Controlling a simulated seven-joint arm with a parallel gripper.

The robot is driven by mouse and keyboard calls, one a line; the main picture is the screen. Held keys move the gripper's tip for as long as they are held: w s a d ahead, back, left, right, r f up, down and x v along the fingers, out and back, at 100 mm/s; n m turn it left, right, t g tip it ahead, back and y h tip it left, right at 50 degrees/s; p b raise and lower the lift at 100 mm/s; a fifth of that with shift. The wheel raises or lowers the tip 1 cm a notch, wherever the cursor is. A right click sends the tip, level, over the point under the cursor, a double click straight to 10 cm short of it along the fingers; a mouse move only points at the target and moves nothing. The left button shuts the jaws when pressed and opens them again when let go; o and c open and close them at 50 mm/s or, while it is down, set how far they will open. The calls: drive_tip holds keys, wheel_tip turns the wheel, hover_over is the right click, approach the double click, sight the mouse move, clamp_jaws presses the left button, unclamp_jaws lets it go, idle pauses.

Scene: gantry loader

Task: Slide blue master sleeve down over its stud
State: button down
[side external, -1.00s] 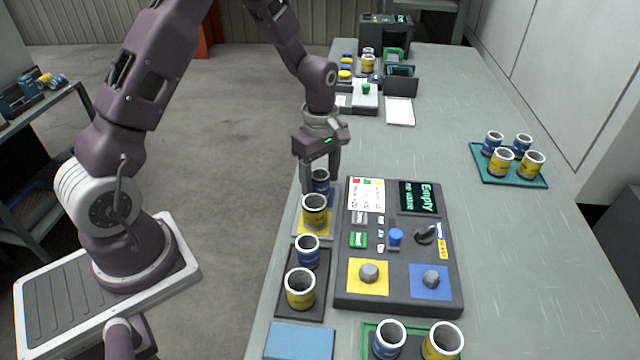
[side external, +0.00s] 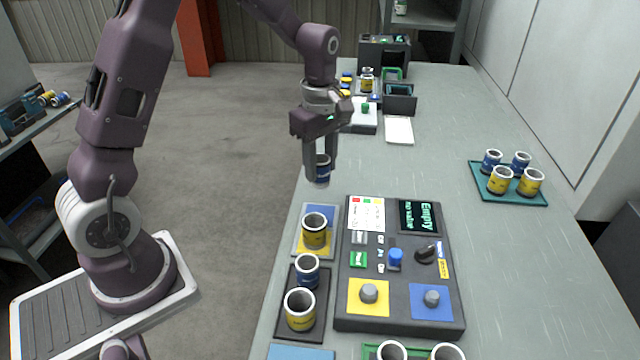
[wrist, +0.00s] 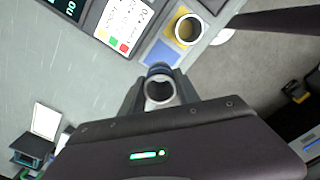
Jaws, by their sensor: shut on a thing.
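My gripper (side external: 320,172) is shut on a blue sleeve (side external: 322,171) and holds it upright in the air above the far end of a small mat. In the wrist view the held sleeve (wrist: 159,90) sits between the fingers, its open top showing. The control box (side external: 400,262) lies to the right, with one grey stud (side external: 432,298) on a blue square (side external: 431,312) and another grey stud (side external: 369,292) on a yellow square (side external: 355,309). Both studs are bare. The box's screen (side external: 419,216) reads "Empty, no value".
A yellow sleeve (side external: 314,232) stands on the mat's yellow square (side external: 302,250); its blue square (side external: 322,209) is bare. A dark tray (side external: 292,335) holds a blue and a yellow sleeve. A teal tray (side external: 510,196) with several sleeves stands at right. Mid-table is clear.

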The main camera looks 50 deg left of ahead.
drive_tip(key=w+d+r+m, duration=0.2)
drive_tip(key=w+d+m, duration=0.1)
drive_tip(key=d, duration=1.3)
drive_tip(key=m, duration=0.3)
approach(434, 295)
drive_tip(key=shift+f, duration=3.25)
drive_tip(key=shift+f, duration=0.15)
drive_tip(key=shift+c, duration=2.4)
unclamp_jaws()
wheel_tip(434, 295, up, 9)
